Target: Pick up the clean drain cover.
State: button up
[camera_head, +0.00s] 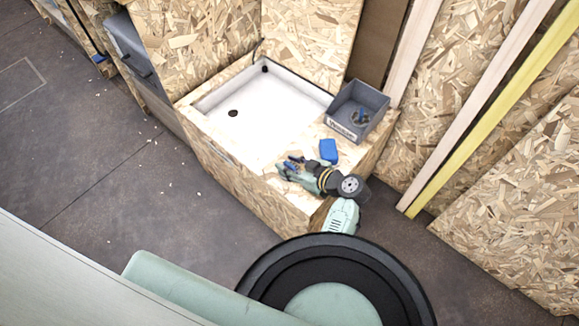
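I cannot make out a clean drain cover for certain. A round dark spot (233,113) lies in the floor of the white basin (278,105); I cannot tell whether it is an open drain or a cover. My mint-green arm reaches from the bottom over the near right corner of the wooden counter. My gripper (290,164) seems to be at its left end, over the counter just in front of the basin's near rim. It is small and dark with blue bits, and its fingers are too unclear to tell open from shut.
A grey bin (357,110) with small dark and blue items stands right of the basin. A blue block (328,151) lies between the bin and my arm. A small dark fitting (265,69) is at the basin's back.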

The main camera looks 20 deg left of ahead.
jog(key=shift+a, duration=0.1)
grip_shut()
dwell(0.4)
